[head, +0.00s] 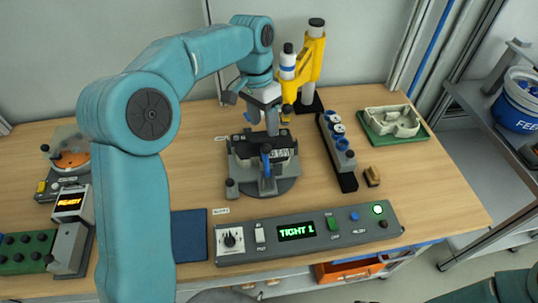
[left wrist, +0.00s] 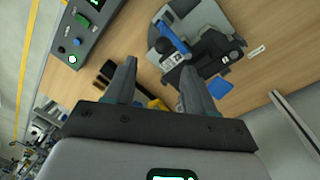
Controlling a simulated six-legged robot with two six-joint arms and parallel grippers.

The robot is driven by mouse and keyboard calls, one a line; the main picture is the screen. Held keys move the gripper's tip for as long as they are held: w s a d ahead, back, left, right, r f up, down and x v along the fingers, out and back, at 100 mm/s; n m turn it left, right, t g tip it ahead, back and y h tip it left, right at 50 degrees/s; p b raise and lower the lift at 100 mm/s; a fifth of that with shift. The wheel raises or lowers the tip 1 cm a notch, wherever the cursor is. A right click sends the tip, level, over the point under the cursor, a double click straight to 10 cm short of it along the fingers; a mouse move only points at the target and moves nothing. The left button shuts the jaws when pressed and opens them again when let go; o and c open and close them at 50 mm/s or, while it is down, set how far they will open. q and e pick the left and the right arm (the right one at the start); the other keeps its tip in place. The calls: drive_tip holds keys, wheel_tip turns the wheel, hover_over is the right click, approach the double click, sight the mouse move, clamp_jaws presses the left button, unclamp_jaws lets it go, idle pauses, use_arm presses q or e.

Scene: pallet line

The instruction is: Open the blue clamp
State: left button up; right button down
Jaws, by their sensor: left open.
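The blue clamp (head: 266,163) is a blue lever at the front of a dark round fixture (head: 285,186) in the middle of the bench. In the left wrist view the clamp (left wrist: 171,36) is a long blue bar lying across the fixture. A dark part sits in the fixture. My left gripper (head: 272,128) is above and behind the fixture, and its fingers partly cover it. My right gripper is out of view.
A control panel (head: 345,237) with a green "TIGHT 1" display stands in front. A yellow tool stand (head: 314,55) is behind; a dark rack (head: 345,178) and a green tray (head: 422,138) are at right. A blue mat (head: 189,237) lies front left.

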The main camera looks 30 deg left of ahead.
sight(267, 158)
use_arm(q)
drive_tip(key=f, duration=0.4)
drive_tip(key=f+p, duration=0.1)
drive_tip(key=f, duration=0.3)
drive_tip(key=d+f+p, duration=0.1)
drive_tip(key=f, duration=0.4)
drive_tip(key=shift+s+f, duration=0.1)
drive_tip(key=shift+s, duration=0.25)
drive_tip(key=shift+f, duration=0.2)
drive_tip(key=shift+w+d, duration=0.1)
drive_tip(key=shift+d, duration=0.1)
drive_tip(key=shift+a, duration=0.15)
drive_tip(key=c, duration=0.6)
clamp_jaws()
